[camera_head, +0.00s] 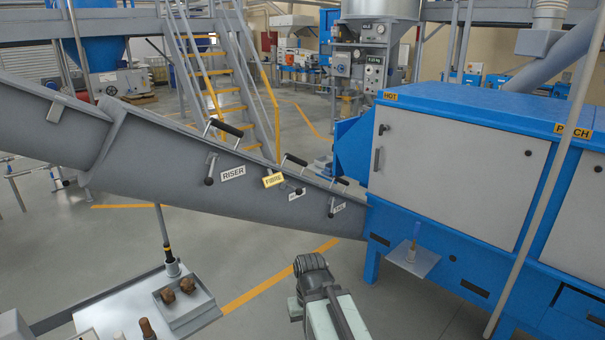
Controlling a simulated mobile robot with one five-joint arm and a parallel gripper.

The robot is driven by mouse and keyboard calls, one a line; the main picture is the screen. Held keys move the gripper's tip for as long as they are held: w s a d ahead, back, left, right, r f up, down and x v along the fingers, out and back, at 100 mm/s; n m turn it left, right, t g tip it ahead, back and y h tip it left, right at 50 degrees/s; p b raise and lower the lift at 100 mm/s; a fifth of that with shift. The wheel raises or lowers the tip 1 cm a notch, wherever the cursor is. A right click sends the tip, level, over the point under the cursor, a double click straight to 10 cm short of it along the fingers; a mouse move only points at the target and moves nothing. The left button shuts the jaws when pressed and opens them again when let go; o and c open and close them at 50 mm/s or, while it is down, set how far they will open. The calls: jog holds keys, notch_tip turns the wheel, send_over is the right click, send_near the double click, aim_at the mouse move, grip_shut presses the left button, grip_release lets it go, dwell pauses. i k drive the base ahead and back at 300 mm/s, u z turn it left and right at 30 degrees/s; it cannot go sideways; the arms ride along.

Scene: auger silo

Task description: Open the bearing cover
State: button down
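A grey sloping auger trough (150,160) runs from the upper left down to a blue machine. Its top edge carries covers with black bar handles (226,127), (295,159). Levers with black knobs (209,181) hang on its side, beside labels: RISER (233,172), a yellow FIBRE (273,180), and two small labels (296,194), (340,208) that I cannot read surely. No label legibly says bearing, so I cannot tell which cover is the bearing cover. The covers look shut. My gripper (312,265) is at the bottom centre, in front of and apart from the trough; its fingers are not clear.
The blue machine (480,95) with white doors marked HOT and PINCH stands right, with a small shelf (412,258) on its front. A pale pole (545,190) crosses it. A tray (150,305) with brown lumps is lower left.

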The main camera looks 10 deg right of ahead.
aim_at(290, 158)
jog(key=u, duration=0.5)
jog(key=i, duration=1.1)
jog(key=u, duration=0.05)
